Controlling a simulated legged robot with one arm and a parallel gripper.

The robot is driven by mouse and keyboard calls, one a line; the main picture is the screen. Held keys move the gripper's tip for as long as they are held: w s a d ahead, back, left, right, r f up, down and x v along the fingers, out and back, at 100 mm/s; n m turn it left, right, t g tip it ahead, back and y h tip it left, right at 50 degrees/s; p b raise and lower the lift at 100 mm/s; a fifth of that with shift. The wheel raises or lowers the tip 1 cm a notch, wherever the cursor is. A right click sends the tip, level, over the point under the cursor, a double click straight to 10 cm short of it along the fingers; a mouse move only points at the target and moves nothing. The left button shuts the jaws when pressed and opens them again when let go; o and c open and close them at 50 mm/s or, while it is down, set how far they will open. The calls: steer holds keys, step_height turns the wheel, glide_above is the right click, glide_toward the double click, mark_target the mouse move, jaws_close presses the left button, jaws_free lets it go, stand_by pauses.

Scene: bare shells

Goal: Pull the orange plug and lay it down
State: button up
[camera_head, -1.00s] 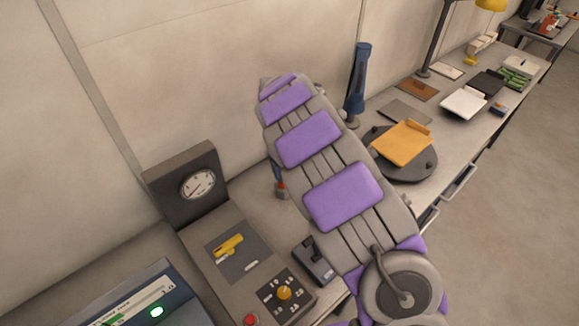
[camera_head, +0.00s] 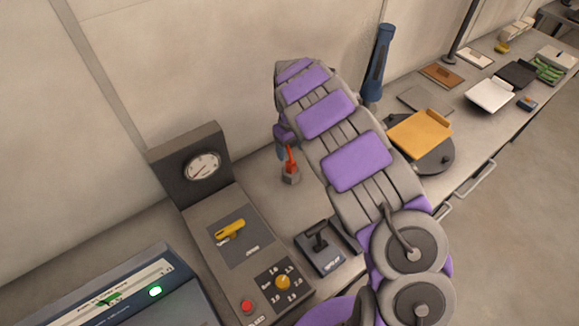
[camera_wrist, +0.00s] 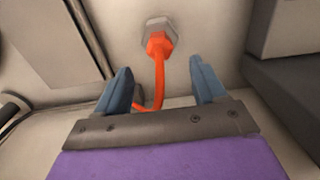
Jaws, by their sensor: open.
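The orange plug (camera_wrist: 157,46) sits in a grey hexagonal socket (camera_wrist: 152,23) in the wrist view. Its orange cable hangs from it and curves down between my fingers. My gripper (camera_wrist: 162,86) is open, with one blue finger on each side of the cable and the fingertips short of the plug. My purple and grey arm hides most of my gripper there.
A console with a gauge (camera_head: 203,167), a yellow handle (camera_head: 230,229) and an orange knob (camera_head: 283,282) stands left of the plug. A small lever box (camera_head: 320,247) is in front.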

mark_target(292, 162)
steer(key=f, duration=0.1)
steer(key=d+f+b, duration=0.1)
steer(key=shift+d+f, duration=0.15)
steer(key=shift+f, duration=0.25)
steer(key=f, duration=0.1)
steer(key=a+f, duration=0.1)
steer(key=f, duration=0.1)
steer(key=a+f, duration=0.1)
steer(key=shift+s+f, duration=0.1)
steer(key=shift+f, duration=0.45)
steer(key=shift+d+f, duration=0.15)
steer(key=shift+f, duration=0.1)
steer(key=shift+d, duration=0.65)
steer(key=shift+a, duration=0.7)
steer(key=shift+d, duration=0.6)
steer(key=shift+a, duration=0.1)
